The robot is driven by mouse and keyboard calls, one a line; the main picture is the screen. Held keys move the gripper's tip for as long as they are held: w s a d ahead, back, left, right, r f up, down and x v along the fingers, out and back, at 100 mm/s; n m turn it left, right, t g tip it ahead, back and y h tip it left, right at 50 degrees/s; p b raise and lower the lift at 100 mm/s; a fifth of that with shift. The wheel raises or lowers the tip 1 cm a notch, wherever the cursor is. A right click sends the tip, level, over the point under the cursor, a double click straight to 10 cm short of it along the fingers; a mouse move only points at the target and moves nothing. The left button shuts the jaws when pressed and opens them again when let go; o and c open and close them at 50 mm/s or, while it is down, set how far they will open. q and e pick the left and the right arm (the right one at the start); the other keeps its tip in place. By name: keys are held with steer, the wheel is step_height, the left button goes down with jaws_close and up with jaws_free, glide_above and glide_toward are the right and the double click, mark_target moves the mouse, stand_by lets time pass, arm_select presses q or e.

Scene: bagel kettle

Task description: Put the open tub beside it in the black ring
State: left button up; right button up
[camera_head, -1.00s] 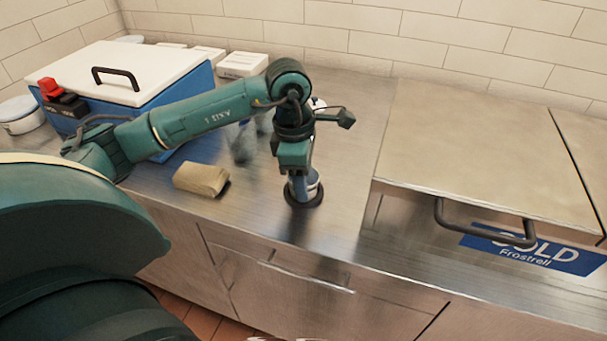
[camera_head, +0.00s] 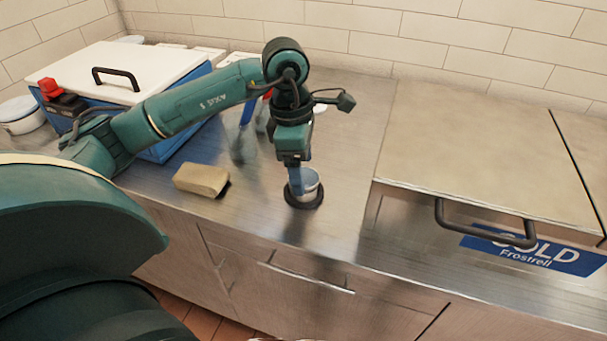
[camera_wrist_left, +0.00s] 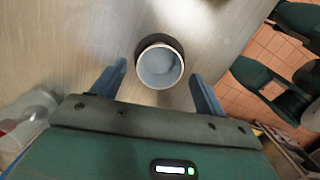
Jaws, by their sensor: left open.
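The open tub (camera_head: 311,182) is a small pale grey-white cup, upright on the steel counter. It stands within the black ring (camera_head: 304,203), whose dark rim shows around its base. In the left wrist view I look down into the tub (camera_wrist_left: 160,67), which looks empty, with the ring (camera_wrist_left: 153,42) behind it. My left gripper (camera_head: 297,184) points down at the tub with its blue fingers open. In the wrist view the fingers stand apart on either side of the tub, with gaps visible. My right gripper is not in view.
A tan block (camera_head: 201,180) lies left of the ring. A blue cooler with a white lid (camera_head: 120,70) stands at the back left, a pot (camera_head: 22,115) beside it. A steel lid with a dark handle (camera_head: 485,150) is at right. The counter's front edge is close.

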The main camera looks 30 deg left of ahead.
arm_select(q)
step_height(320, 180, up, 9)
steer(key=shift+s+a, duration=0.25)
steer(key=shift+a, duration=0.2)
steer(key=shift+f, duration=0.1)
